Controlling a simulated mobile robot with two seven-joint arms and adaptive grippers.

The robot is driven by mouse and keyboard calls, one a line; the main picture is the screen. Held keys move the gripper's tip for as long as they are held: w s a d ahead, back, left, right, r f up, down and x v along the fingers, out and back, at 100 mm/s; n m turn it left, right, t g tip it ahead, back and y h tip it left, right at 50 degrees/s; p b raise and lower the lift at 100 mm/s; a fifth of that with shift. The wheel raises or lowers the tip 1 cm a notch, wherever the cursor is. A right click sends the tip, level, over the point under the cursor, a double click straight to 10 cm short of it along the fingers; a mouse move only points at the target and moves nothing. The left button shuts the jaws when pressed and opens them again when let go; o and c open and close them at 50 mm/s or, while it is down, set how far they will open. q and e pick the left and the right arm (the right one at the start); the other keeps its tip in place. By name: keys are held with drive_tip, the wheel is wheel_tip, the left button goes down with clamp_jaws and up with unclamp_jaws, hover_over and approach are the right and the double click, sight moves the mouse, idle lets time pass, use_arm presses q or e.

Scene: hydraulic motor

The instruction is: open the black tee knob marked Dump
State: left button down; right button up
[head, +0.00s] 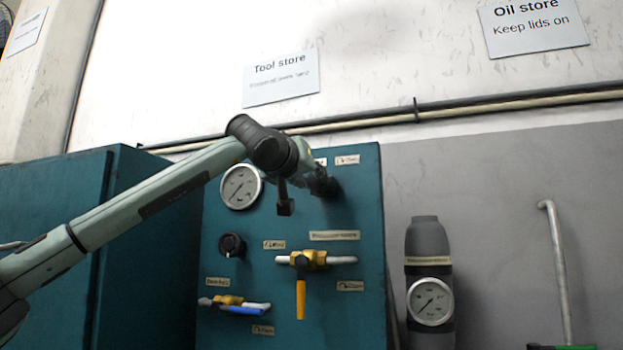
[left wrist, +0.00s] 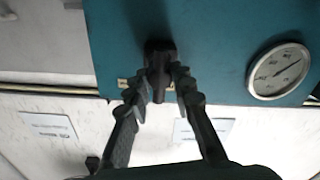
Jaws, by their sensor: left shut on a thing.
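My left gripper (head: 324,184) reaches the upper right of the teal panel (head: 352,212) in the head view. In the left wrist view my left gripper (left wrist: 161,82) has its two fingers closed on a black tee knob (left wrist: 158,60), one finger on each side. The knob stands out from the teal panel. In the head view the knob is hidden behind or within the gripper. A small label (head: 347,159) sits above right of it, and another is partly covered; I cannot read Dump on either. My right gripper is not in view.
On the panel are a round gauge (head: 241,187), a black round knob (head: 232,245), a yellow-handled valve (head: 301,286) and a blue-handled valve (head: 231,307). A grey cylinder with a gauge (head: 430,302) stands right. A teal cabinet (head: 150,225) is left.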

use_arm(q)
drive_tip(key=c, duration=1.3)
unclamp_jaws()
drive_tip(key=shift+s, duration=0.1)
drive_tip(key=v, duration=1.2)
